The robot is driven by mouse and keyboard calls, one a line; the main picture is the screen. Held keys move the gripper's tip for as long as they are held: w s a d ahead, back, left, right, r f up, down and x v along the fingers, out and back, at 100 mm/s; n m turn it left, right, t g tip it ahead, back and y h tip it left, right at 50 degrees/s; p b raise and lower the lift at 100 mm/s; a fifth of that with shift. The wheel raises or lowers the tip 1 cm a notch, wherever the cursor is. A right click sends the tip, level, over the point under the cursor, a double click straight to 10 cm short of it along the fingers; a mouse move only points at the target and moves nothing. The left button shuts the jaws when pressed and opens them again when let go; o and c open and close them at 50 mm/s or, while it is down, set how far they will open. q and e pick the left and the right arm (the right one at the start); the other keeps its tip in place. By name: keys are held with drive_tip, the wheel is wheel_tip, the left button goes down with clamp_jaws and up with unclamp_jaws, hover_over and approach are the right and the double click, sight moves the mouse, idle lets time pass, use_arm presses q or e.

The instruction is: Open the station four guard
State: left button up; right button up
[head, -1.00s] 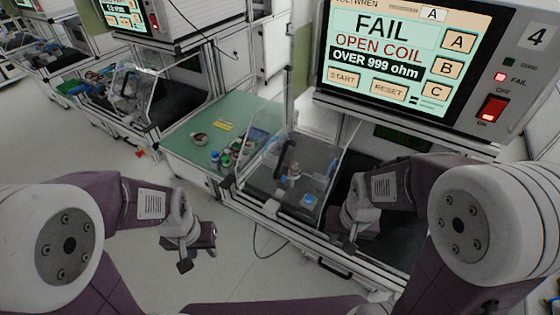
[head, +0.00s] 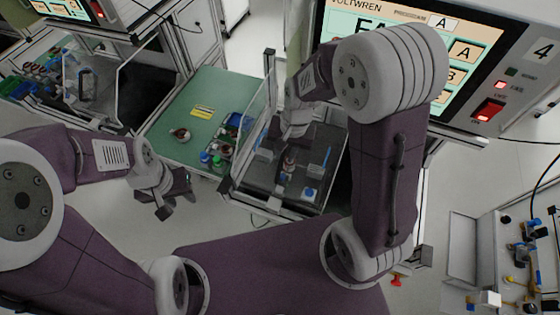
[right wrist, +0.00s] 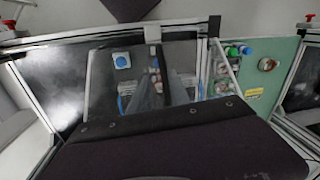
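The station four guard (head: 252,128) is a clear panelled cover in a pale frame. It appears down over the dark test bay, where a small part (head: 289,160) and a blue-topped button (head: 309,193) show; the button also shows in the right wrist view (right wrist: 122,61). My right gripper (head: 294,158) is over the guard, close to its handle area. The handle is mostly hidden in the head view, and contact cannot be told. My left gripper (head: 177,206) is open and empty, left of the station, above the floor.
The tester marked 4 (head: 541,50) stands behind the bay, its FAIL lamp lit and its screen partly hidden by my right arm. A green bench top (head: 195,105) with small bottles lies left of the guard. Another station (head: 90,85) stands further left.

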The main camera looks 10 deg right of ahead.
sight(281, 166)
drive_tip(key=f, duration=0.2)
drive_tip(key=w+a+f, duration=0.1)
drive_tip(key=f, duration=0.5)
drive_tip(key=shift+w+a+f, duration=0.15)
drive_tip(key=shift+w, duration=0.2)
drive_tip(key=shift+s+f, duration=0.1)
drive_tip(key=shift+f, duration=0.2)
drive_tip(key=shift+s, duration=0.25)
drive_tip(key=shift+w, duration=0.2)
clamp_jaws()
